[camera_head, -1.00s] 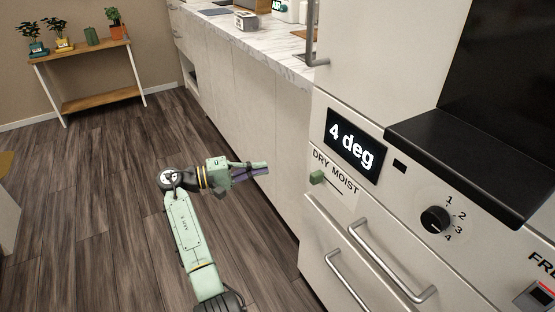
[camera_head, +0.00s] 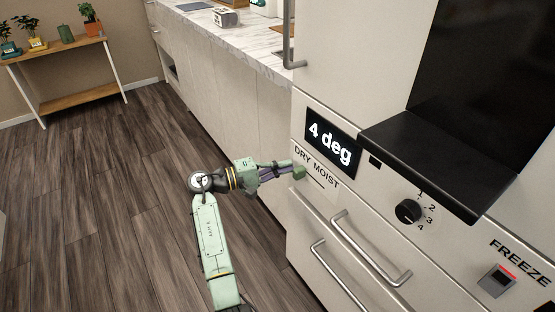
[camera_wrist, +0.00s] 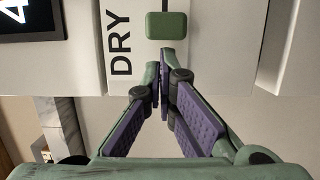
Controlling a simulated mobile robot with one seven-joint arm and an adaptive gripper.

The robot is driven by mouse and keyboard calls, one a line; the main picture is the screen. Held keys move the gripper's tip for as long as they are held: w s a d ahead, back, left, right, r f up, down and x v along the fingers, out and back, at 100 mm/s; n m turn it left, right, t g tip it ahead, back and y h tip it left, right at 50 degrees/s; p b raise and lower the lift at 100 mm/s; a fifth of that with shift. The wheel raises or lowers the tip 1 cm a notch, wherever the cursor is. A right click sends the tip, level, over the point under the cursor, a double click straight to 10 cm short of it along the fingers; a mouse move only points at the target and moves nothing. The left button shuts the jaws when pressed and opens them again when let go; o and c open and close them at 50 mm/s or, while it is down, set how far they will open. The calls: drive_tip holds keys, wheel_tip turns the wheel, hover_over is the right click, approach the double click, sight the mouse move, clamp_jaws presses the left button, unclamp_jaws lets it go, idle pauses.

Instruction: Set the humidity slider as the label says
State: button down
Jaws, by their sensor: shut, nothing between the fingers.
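The humidity slider has a small green knob, seen in the head view (camera_head: 299,173) and the wrist view (camera_wrist: 166,26). It sits at the DRY end of a short dark slot below the printed label "DRY MOIST" (camera_head: 317,167). In the wrist view the word DRY (camera_wrist: 119,42) is beside the knob. My gripper (camera_head: 290,166) is shut and empty, with its tips close to the knob. In the wrist view its fingertips (camera_wrist: 160,66) are just below the knob; I cannot tell whether they touch it.
A display (camera_head: 331,143) reads "4 deg" above the slider. A black dial (camera_head: 409,211) numbered 1 to 4 and a FREEZE switch (camera_head: 497,280) are to the right. Drawer handles (camera_head: 370,249) stick out below.

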sight(299, 173)
idle(0.3)
drive_tip(key=s+d+p, duration=0.1)
drive_tip(key=s, duration=0.1)
drive_tip(key=s+d+p, duration=0.1)
drive_tip(key=s+d, duration=0.1)
drive_tip(key=s+d+p, duration=0.1)
drive_tip(key=s+p, duration=0.1)
drive_tip(key=shift+s+d+r, duration=0.1)
drive_tip(key=shift+s+d, duration=0.15)
drive_tip(key=shift+d, duration=0.15)
drive_tip(key=shift+s+d, duration=0.2)
drive_tip(key=shift+s, duration=0.15)
drive_tip(key=shift+d, duration=0.1)
